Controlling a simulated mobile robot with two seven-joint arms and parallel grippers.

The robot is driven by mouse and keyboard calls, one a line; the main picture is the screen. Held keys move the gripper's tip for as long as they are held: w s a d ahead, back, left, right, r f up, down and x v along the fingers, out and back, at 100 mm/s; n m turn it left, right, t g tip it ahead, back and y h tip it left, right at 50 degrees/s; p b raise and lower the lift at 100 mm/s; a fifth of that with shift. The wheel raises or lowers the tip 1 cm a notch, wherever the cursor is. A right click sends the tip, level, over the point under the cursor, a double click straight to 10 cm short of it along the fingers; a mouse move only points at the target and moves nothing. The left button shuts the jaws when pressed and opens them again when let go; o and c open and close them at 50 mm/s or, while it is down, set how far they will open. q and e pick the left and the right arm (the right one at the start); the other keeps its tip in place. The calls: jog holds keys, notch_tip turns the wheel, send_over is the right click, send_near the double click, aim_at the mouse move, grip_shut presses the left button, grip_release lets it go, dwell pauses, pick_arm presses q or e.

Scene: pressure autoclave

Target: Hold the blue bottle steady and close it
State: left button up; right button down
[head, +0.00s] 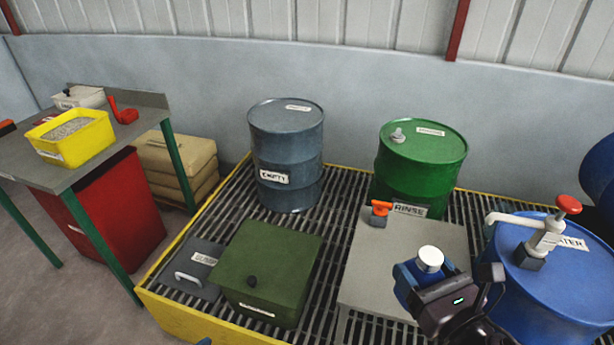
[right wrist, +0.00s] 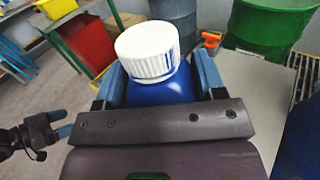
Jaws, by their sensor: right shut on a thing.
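The blue bottle (head: 403,287) is held by my right gripper (head: 425,285) in the head view, in front of the grey-topped stand. My right gripper is shut around the bottle's sides. The white ribbed cap (right wrist: 148,50) sits on top of the bottle (right wrist: 160,92) in the right wrist view and looks slightly tilted there. I cannot tell how tightly it is seated. The cap (head: 430,258) also shows in the head view. My left gripper (right wrist: 64,123) is at the left of the right wrist view, apart from the bottle, its blue fingers parted and empty.
A blue water drum (head: 550,290) with a pump stands close on the right. The grey stand top (head: 385,265) carries an orange-handled tap (head: 380,212). A green bin (head: 265,270), a green rinse drum (head: 420,170) and a grey drum (head: 286,150) stand on the grating.

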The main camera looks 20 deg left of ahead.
jog(key=shift+s+f, duration=0.15)
jog(key=shift+f, duration=0.3)
jog(key=f, duration=0.1)
jog(key=f+b, duration=0.1)
jog(key=f, duration=0.1)
jog(key=shift+s+d+f+m+t+h, duration=0.2)
jog(key=shift+s+d+m+t+h, duration=0.1)
jog(key=shift+h, duration=0.1)
pick_arm(q)
jog(key=f+b, duration=0.3)
jog(key=shift+w+d, duration=0.15)
jog(key=shift+w, duration=0.1)
pick_arm(e)
jog(key=w+d+f+m+t+h, duration=0.1)
jog(key=w+d+f+m+h, duration=0.1)
jog(key=d+h, duration=0.3)
jog(key=w+d+f+m+t+h, duration=0.2)
jog(key=d+f+m+h, duration=0.3)
jog(key=d, duration=0.4)
jog(key=shift+d+f+t, duration=0.2)
jog(key=shift+d+t, duration=0.1)
jog(key=shift+d, duration=0.1)
pick_arm(q)
jog(key=shift+s+f, duration=0.1)
pick_arm(e)
jog(key=shift+w, duration=0.15)
